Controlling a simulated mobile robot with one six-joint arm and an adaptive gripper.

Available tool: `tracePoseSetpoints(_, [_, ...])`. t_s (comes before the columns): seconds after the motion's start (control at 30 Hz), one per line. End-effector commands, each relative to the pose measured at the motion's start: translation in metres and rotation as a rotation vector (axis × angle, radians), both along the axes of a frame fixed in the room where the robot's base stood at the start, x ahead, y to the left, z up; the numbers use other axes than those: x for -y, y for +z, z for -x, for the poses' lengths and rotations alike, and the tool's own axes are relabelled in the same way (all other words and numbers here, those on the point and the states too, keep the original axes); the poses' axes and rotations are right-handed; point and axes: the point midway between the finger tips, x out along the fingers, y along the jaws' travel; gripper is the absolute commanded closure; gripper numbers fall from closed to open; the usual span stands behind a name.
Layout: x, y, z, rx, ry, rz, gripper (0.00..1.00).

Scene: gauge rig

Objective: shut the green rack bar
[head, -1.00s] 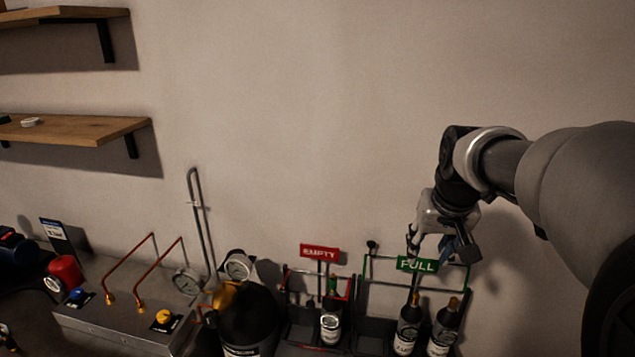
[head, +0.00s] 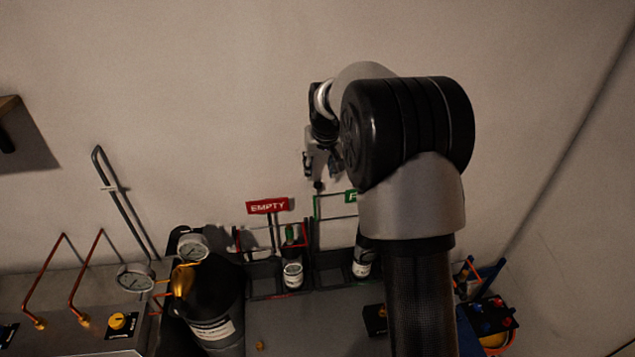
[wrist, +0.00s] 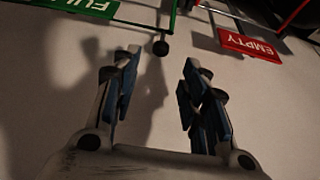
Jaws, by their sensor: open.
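The green rack bar (head: 316,208) is a thin green frame against the wall with a green sign (head: 351,197), mostly hidden behind my arm. A black ball knob (head: 319,186) stands at its left upper end. In the wrist view the green bar (wrist: 140,22), part of its "FULL" sign (wrist: 92,7) and the knob (wrist: 160,47) show at the top. My gripper (wrist: 162,58) is open and empty, with the knob just past and between its fingertips. In the head view my gripper (head: 318,168) is just above the knob. Contact cannot be told.
The red rack with its "EMPTY" sign (head: 267,205) stands close on the left, holding a dark bottle (head: 292,272). Another bottle (head: 361,258) is behind the green bar's area, partly hidden. A black cylinder with gauges (head: 210,310) stands front left. The wall above is clear.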

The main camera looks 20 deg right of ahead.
Motion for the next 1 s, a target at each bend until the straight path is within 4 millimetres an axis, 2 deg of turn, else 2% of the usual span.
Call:
tracePoseSetpoints(0.03, [0.001,-0.013,-0.004,-0.002,0.0,0.0,0.59])
tracePoseSetpoints(0.2, [0.003,-0.043,-0.017,-0.001,0.0,0.0,0.59])
tracePoseSetpoints(0.4, [0.005,-0.065,-0.026,0.0,0.0,0.0,0.59])
tracePoseSetpoints(0.8, [0.006,-0.07,-0.029,0.002,0.0,0.0,0.59])
tracePoseSetpoints(1.0, [0.006,-0.07,-0.029,0.002,0.0,0.0,0.73])
